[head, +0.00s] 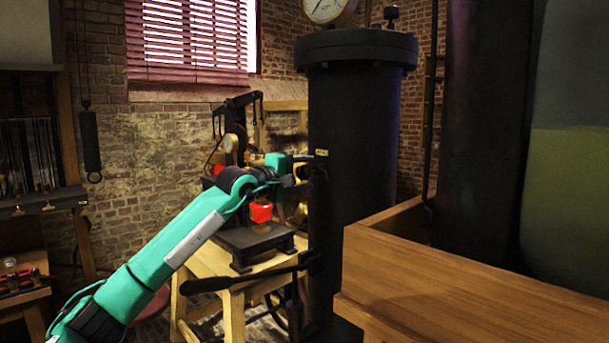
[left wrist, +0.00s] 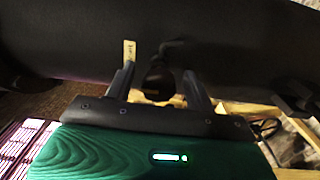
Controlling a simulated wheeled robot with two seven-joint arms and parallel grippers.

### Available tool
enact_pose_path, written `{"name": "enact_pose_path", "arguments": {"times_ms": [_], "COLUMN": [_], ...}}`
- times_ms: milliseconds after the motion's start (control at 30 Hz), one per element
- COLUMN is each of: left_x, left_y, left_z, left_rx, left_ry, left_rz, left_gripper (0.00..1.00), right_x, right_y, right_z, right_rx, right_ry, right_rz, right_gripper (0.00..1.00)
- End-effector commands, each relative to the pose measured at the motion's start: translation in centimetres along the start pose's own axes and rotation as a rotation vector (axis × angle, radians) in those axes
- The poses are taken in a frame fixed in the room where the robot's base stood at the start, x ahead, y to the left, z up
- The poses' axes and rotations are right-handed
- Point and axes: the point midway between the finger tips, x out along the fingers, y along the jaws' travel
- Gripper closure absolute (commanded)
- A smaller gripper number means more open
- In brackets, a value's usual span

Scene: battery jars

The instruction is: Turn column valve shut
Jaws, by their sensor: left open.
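The tall dark column (head: 355,140) stands right of centre with a round gauge (head: 324,9) on top. My left gripper (head: 306,166) is at the column's left side, by a small pale tag (head: 321,152). In the left wrist view the column (left wrist: 85,40) runs across the top, with the tag (left wrist: 129,50) on it. A dark rounded valve handle (left wrist: 158,77) on a bent stem sits between the two fingers of the left gripper (left wrist: 160,84). The fingers are apart, one on each side. Whether either touches the handle cannot be told. My right gripper is not in view.
A wooden bench (head: 232,268) with a dark machine and red parts stands behind my left arm. A long dark lever (head: 235,280) reaches left from the column's lower part. A wooden box (head: 470,290) fills the lower right, close to the column.

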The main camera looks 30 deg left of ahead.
Motion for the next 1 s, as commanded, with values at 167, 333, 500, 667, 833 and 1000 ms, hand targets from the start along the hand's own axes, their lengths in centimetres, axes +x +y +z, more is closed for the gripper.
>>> {"name": "enact_pose_path", "arguments": {"times_ms": [167, 333, 500, 667, 833, 1000], "left_x": [-2.4, -6.2, -9.7, -12.0, -13.3, -13.5], "left_y": [-0.4, -0.5, -0.4, -0.4, -0.2, -0.1], "left_z": [-0.1, -0.1, -0.1, -0.1, 0.0, 0.0], "left_rx": [0.002, 0.004, 0.003, 0.003, 0.001, 0.001], "left_ry": [0.002, 0.003, 0.003, 0.002, 0.001, 0.000], "left_rz": [-0.001, 0.000, -0.001, -0.002, -0.001, -0.001], "left_gripper": [0.45, 0.45, 0.45, 0.45, 0.45, 0.45], "right_x": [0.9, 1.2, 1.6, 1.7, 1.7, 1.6], "right_y": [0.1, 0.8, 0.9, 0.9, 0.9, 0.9], "right_z": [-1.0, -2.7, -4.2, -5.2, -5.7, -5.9], "right_rx": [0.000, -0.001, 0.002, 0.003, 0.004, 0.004], "right_ry": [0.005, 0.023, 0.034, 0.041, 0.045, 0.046], "right_rz": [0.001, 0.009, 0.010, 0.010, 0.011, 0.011], "right_gripper": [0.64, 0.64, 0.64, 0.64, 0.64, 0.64]}}
